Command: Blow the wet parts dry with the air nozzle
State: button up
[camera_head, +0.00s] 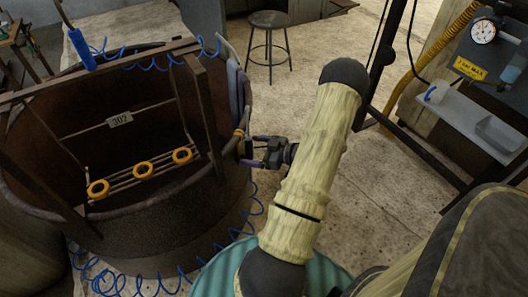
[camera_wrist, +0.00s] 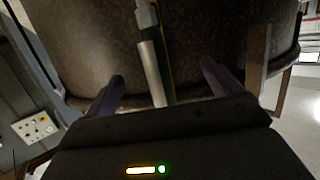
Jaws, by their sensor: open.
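A blue-handled tool (camera_head: 82,48) with a thin dark tip, which looks like the air nozzle, is at the top left above the brown drum, near a coiled blue hose (camera_head: 150,60). Three orange rings, (camera_head: 98,189), (camera_head: 143,170) and (camera_head: 182,155), sit in a row on a wire rack (camera_head: 125,180) inside the drum; I cannot tell how wet they are. My gripper (camera_head: 248,150) is open beside the drum's right outer wall. In the wrist view, its fingers (camera_wrist: 163,85) are spread, with a pale grey rod and dark green strip (camera_wrist: 152,65) showing between them. I cannot tell whether they touch it.
The brown drum (camera_head: 150,240) fills the left; the rack bears a tag reading 302 (camera_head: 120,120). More coiled blue hose (camera_head: 110,283) lies on the floor. A stool (camera_head: 268,40) stands at the back. A gauge panel (camera_head: 484,31) and grey shelf (camera_head: 470,115) are at right.

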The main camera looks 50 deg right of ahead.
aim_at(252, 142)
jog(key=shift+x, duration=0.85)
jog(key=c, duration=1.7)
jog(key=shift+r, duration=0.1)
jog(key=shift+r+p, duration=1.95)
jog(key=shift+s+d, duration=0.1)
jog(key=shift+s+f+p+v, duration=0.1)
jog(key=shift+f+p+v, duration=0.2)
jog(key=shift+v, duration=0.95)
jog(key=shift+s+f+p+v, duration=0.1)
jog(key=shift+f+p+v, duration=0.2)
jog(key=shift+v, duration=0.95)
jog(key=shift+s+f+p+v, duration=0.1)
jog(key=shift+f+p+v, duration=0.15)
jog(key=shift+v, duration=1.05)
